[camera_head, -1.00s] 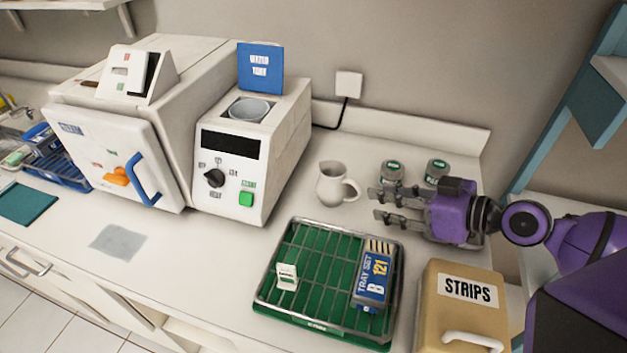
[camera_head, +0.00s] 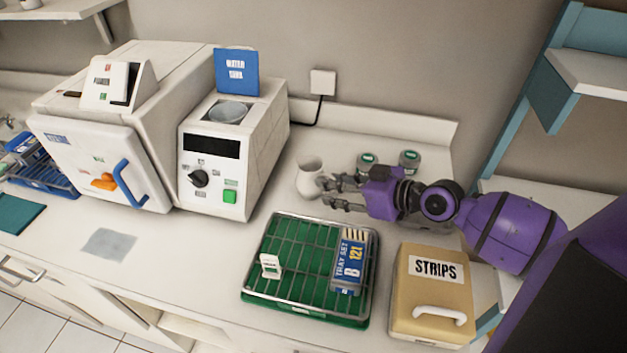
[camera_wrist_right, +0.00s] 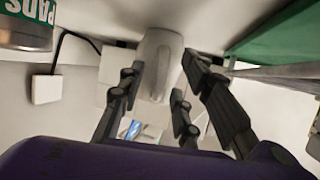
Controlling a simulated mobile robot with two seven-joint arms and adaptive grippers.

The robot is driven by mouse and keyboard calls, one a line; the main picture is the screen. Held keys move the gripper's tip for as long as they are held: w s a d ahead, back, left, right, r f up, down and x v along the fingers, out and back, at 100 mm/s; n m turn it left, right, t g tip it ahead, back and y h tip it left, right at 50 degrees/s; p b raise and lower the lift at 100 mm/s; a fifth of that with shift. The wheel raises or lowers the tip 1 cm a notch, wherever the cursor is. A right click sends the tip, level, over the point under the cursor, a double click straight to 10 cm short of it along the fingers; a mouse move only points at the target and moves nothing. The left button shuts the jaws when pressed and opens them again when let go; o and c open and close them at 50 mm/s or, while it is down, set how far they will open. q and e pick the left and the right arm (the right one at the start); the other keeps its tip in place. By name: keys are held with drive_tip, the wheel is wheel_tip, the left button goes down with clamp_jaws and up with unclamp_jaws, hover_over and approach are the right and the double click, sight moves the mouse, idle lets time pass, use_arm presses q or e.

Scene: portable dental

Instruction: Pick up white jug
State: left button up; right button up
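The white jug (camera_head: 308,176) stands upright on the counter, right of the white machine with the green button. My right gripper (camera_head: 325,192) is at its handle side, coming in from the right, fingers spread and partly covering the handle. In the right wrist view the jug (camera_wrist_right: 158,48) is ahead between the spread fingers of the gripper (camera_wrist_right: 161,75), with a visible gap on the right side. Whether any finger touches the handle I cannot tell. My left gripper is not in view.
Two lidded jars (camera_head: 409,161) stand close behind my right gripper. A green tray with a wire rack (camera_head: 303,262) lies in front, and a tan STRIPS box (camera_head: 432,297) right of it. The water tank machine (camera_head: 230,150) stands left of the jug.

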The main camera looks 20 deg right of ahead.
clamp_jaws()
drive_tip(key=shift+r, duration=0.2)
idle(0.4)
